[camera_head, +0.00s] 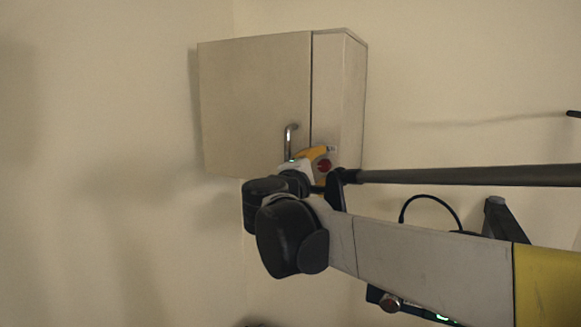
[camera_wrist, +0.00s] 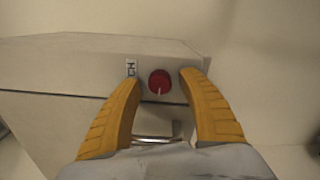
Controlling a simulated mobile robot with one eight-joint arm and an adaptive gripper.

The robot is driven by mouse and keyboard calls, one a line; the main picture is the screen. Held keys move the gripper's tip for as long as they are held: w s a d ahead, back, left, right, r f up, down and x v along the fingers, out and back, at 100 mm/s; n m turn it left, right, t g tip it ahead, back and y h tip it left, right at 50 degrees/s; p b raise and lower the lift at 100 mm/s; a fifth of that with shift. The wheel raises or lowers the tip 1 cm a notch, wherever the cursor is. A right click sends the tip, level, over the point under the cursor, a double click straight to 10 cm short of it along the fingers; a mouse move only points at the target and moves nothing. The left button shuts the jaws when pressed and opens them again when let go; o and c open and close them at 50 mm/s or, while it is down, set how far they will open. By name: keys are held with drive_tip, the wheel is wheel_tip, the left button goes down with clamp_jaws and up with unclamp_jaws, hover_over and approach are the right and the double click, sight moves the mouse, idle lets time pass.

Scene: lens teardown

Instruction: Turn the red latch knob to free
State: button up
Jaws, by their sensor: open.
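The red latch knob (camera_wrist: 160,83) is a round red disc on a pale cabinet panel, with a thin white mark near its lower edge. It also shows in the head view (camera_head: 325,165), partly covered by my gripper. My gripper (camera_wrist: 160,80) is open, and its two yellow fingers reach toward the panel on the left and right of the knob. A gap shows between the knob and each finger in the wrist view. I cannot tell whether the fingertips touch the panel. In the head view my gripper (camera_head: 325,150) is at the cabinet's lower front.
The pale wall cabinet (camera_head: 255,95) has a door with a metal bar handle (camera_head: 289,140) left of the knob. A small label with dark marks (camera_wrist: 131,68) is beside the knob. A dark rod (camera_head: 470,175) crosses the right of the head view.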

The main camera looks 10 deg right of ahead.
drive_tip(key=v, duration=1.2)
drive_tip(key=s+d+f+m+g+y+b, duration=0.15)
drive_tip(key=s+d+f+b, duration=0.35)
drive_tip(key=f, duration=0.6)
drive_tip(key=s+d+f+m+g+y+b, duration=0.1)
drive_tip(key=d+f+m+g+b, duration=0.15)
drive_tip(key=f+b, duration=0.6)
drive_tip(key=s+d+f+m+g+y+b, duration=0.1)
drive_tip(key=s+d+f+m+g+b, duration=0.15)
drive_tip(key=f, duration=1.15)
drive_tip(key=s+a+f+m+y+b, duration=0.1)
drive_tip(key=s+f+b, duration=0.3)
drive_tip(key=f, duration=0.6)
drive_tip(key=s+a+f+m+y+b, duration=0.1)
drive_tip(key=s+f+m+y+b, duration=0.2)
drive_tip(key=f+b, duration=0.4)
drive_tip(key=s+a+f+m+y+b, duration=0.1)
drive_tip(key=s+f+m+y+b, duration=0.2)
drive_tip(key=f, duration=1)
drive_tip(key=s+g+b, duration=0.1)
drive_tip(key=s+b, duration=0.1)
drive_tip(key=b, duration=0.1)
drive_tip(key=shift+b, duration=0.35)
drive_tip(key=shift+m, duration=0.25)
